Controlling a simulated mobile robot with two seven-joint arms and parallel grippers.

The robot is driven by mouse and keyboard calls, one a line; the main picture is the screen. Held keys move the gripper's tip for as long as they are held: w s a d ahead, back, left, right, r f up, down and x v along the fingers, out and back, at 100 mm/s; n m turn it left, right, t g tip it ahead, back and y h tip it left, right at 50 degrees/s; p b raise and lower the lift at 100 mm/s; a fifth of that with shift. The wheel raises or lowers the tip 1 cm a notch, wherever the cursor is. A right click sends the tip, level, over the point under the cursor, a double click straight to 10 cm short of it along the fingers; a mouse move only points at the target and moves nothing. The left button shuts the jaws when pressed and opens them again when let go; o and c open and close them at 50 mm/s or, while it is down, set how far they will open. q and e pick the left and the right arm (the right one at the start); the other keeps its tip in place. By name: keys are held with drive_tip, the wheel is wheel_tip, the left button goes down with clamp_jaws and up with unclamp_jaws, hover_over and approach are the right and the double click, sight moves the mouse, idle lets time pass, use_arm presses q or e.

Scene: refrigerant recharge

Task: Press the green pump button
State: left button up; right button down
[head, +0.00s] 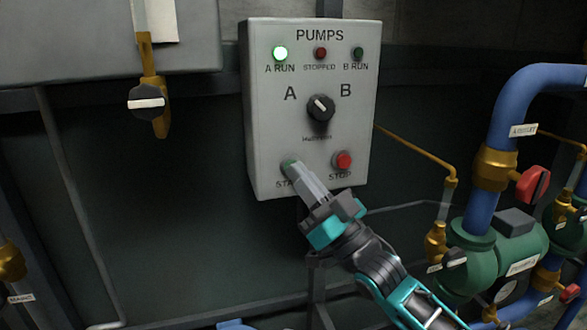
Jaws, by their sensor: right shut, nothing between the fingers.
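The grey PUMPS control box (258,110) is on the wall at the upper middle of the head view. My right gripper (293,168) is shut and empty, with its fingertips at the green start button (286,164) on the lower left of the box. The fingers cover most of the button and part of its START label, and I cannot tell how far it is pushed in. The STOPPED lamp (320,53) and B RUN lamp (358,54) look dark. My left gripper is not in view.
A red STOP button (343,160) sits just right of my fingers. A black A/B selector knob (320,107) is above. Blue pipes (510,110) with a red valve handle (532,185) and green pump (480,262) stand at the right. A black-handled valve (147,103) is at the upper left.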

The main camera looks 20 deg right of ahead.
drive_tip(key=shift+s, duration=0.15)
drive_tip(key=shift+s+p, duration=0.4)
drive_tip(key=shift+s, duration=0.35)
drive_tip(key=s+p, duration=0.2)
drive_tip(key=s, duration=0.3)
drive_tip(key=shift+d, duration=0.15)
idle(0.4)
